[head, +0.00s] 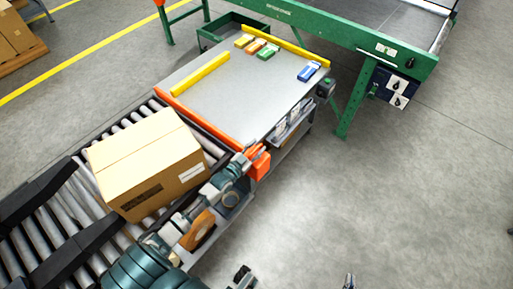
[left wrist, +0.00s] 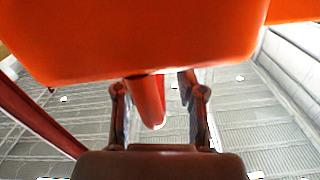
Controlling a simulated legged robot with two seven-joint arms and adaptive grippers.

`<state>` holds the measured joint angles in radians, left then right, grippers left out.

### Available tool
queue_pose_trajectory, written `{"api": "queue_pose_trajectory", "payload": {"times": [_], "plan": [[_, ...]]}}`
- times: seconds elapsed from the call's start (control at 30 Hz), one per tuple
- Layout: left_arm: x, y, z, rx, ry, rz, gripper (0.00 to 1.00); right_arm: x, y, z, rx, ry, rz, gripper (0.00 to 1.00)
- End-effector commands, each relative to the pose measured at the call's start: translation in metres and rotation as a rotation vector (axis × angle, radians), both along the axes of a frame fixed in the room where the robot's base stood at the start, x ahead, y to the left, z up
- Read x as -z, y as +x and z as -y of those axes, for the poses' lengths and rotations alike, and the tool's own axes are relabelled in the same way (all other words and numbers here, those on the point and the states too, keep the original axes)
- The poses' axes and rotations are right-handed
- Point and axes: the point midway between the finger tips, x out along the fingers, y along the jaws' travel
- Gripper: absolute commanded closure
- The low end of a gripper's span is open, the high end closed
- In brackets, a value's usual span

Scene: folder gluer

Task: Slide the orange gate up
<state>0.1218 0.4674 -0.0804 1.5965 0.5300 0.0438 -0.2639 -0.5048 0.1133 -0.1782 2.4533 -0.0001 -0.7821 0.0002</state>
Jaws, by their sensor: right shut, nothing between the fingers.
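The orange gate (head: 205,120) is a long low bar across the conveyor's end, at the edge of the grey table. An orange block (head: 258,162) sits at its near end. My left gripper (head: 244,160) is at that block. In the left wrist view, an orange plate (left wrist: 140,40) fills the top and hides the fingertips. A red-orange rod (left wrist: 150,100) hangs between the parted fingers of my left gripper (left wrist: 160,82), with a gap showing beside the right finger. My right gripper (head: 348,281) is shut and empty at the bottom edge, mostly out of frame.
A cardboard box (head: 145,165) sits on the roller conveyor (head: 60,225), behind the gate. The grey table (head: 225,95) carries yellow guide bars (head: 200,75) and several small coloured boxes (head: 308,71). A green-framed machine (head: 350,35) stands beyond. Floor at the right is clear.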

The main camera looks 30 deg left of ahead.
Motion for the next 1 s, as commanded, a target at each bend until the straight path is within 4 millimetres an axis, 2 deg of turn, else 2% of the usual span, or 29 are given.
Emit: {"api": "queue_pose_trajectory", "payload": {"times": [0.17,0.27,0.5,0.7,0.83,1.0], "plan": [[0.002,-0.008,0.0,0.0,-0.001,-0.003,0.61,-0.001,-0.001,0.0,0.0,0.0,0.002,1.0],[0.003,-0.025,-0.001,0.001,-0.001,-0.004,0.61,-0.001,-0.001,0.0,0.0,0.0,0.002,1.0],[0.003,-0.079,-0.006,0.001,0.0,-0.005,0.61,-0.001,-0.001,0.0,0.0,0.0,0.002,1.0],[0.003,-0.11,-0.01,-0.001,-0.001,-0.004,0.61,-0.001,-0.001,0.0,0.0,0.0,0.002,1.0],[0.002,-0.118,-0.01,0.0,0.0,-0.002,0.61,-0.001,-0.001,0.0,0.0,0.0,0.001,1.0],[0.002,-0.119,-0.011,0.0,0.0,-0.001,0.61,-0.001,-0.001,0.0,0.0,0.0,0.001,1.0]]}}
